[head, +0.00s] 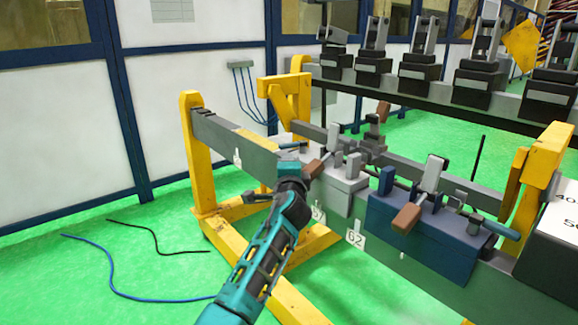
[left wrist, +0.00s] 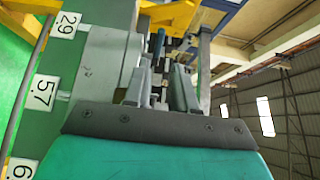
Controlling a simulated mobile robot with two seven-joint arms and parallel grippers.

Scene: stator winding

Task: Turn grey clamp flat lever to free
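The grey clamp (head: 345,188) is a light grey block on the beam, left of a dark blue clamp. A brown lever handle (head: 314,168) lies at its left side, close to my gripper. My left gripper (head: 297,171) is beside the left end of the grey clamp; its fingertips are largely hidden in the head view. In the left wrist view the two fingers of the left gripper (left wrist: 160,78) stand apart, with dark clamp parts beyond the gap. Contact with the lever cannot be told. My right gripper is not in view.
The blue clamp (head: 425,228) with a raised grey lever and brown handle stands to the right. Yellow stands (head: 190,150) hold the grey beam. A rack of several dark clamps (head: 420,80) is behind. Cables (head: 130,295) lie on open green floor at left.

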